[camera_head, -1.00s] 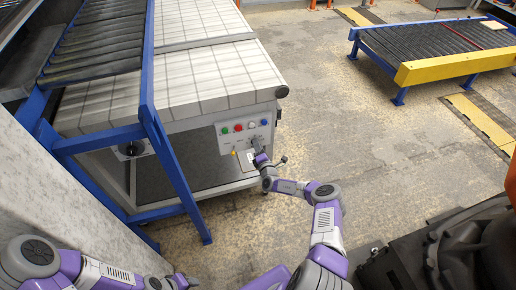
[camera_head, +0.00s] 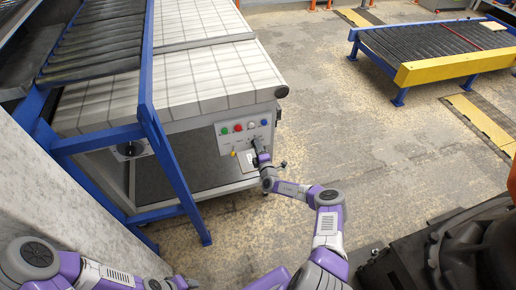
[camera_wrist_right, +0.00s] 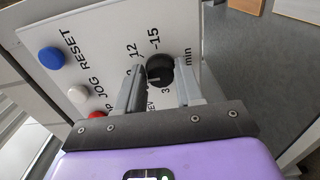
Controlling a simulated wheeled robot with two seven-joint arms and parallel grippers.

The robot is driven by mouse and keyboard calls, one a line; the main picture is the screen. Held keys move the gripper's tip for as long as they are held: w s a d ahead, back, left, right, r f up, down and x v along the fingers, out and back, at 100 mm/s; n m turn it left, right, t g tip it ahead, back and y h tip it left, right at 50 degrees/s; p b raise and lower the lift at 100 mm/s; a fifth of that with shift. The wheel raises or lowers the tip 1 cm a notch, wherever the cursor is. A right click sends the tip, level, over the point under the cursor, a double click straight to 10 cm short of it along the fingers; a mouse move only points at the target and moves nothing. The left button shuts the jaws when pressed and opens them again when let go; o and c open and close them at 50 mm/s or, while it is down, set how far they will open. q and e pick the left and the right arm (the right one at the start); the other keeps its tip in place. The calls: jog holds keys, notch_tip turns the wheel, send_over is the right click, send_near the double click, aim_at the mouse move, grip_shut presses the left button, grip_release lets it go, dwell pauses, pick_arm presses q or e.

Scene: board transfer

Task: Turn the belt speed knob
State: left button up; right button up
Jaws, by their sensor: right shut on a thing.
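The belt speed knob (camera_wrist_right: 160,69) is a round black dial with a pale pointer line, on a white control panel (camera_wrist_right: 125,35) with printed numbers around it. My right gripper (camera_wrist_right: 158,80) has one finger on each side of the knob and is shut on it. In the head view, my right gripper (camera_head: 257,151) reaches the lower part of the panel (camera_head: 230,142) and hides the knob there. My left arm shows at the bottom left of the head view, but its gripper cannot be made out.
Blue (camera_wrist_right: 51,58), white (camera_wrist_right: 77,93) and red (camera_wrist_right: 97,115) buttons sit beside the knob, and a green button (camera_head: 224,131) shows in the head view. A blue frame post (camera_head: 170,150) stands left of the panel. Open floor (camera_head: 370,150) lies to the right.

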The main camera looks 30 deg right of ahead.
jog(key=shift+a+f, duration=0.1)
jog(key=shift+a, duration=0.05)
jog(key=o, duration=1)
jog(key=p+v, duration=0.3)
jog(key=v, duration=0.4)
jog(key=shift+s, duration=0.3)
